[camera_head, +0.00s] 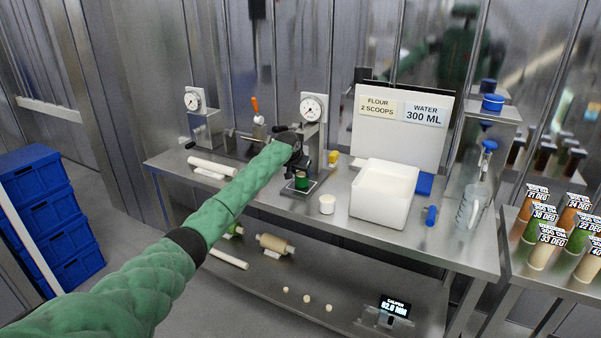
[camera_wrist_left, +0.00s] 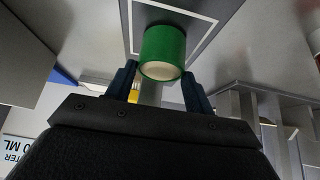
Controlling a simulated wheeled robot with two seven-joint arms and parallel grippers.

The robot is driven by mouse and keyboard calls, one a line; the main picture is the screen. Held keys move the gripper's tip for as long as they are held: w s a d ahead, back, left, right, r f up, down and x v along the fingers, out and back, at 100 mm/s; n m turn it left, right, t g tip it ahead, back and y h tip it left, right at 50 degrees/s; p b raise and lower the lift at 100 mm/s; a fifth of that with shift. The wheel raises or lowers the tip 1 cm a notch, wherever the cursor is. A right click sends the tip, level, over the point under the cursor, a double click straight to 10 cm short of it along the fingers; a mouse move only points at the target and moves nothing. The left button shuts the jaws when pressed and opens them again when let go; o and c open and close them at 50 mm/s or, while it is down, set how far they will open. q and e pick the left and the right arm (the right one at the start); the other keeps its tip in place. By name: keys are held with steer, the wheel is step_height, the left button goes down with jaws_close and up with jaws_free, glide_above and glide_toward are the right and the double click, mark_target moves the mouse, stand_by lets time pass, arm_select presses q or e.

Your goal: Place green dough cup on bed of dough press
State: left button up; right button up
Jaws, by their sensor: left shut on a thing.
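The green dough cup (camera_head: 301,180) is at the dough press in the head view, over or on its dark bed (camera_head: 312,187). The press (camera_head: 313,138) has a round dial on top. My left gripper (camera_head: 303,168) reaches in from the left and is shut on the cup. In the left wrist view the green cup (camera_wrist_left: 163,52) sits between the fingertips (camera_wrist_left: 160,80), with a pale round end facing the camera. The grey bed with a white outline (camera_wrist_left: 190,38) shows behind it. I cannot tell whether the cup touches the bed. My right gripper is not in view.
A second dial machine (camera_head: 204,120) and a white roller (camera_head: 212,167) are to the left. A blue-topped jug (camera_head: 474,200) stands at the right. The steel table's (camera_head: 290,208) front strip is mostly clear.

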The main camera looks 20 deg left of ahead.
arm_select(q)
steer(key=o, duration=1)
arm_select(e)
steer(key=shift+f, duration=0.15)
arm_select(q)
steer(key=shift+s+r, duration=0.1)
steer(key=shift+r, duration=0.05)
steer(key=b+v, duration=0.2)
steer(key=v, duration=0.9)
steer(key=shift+s+r+b, duration=0.15)
steer(key=shift+r+b, duration=0.2)
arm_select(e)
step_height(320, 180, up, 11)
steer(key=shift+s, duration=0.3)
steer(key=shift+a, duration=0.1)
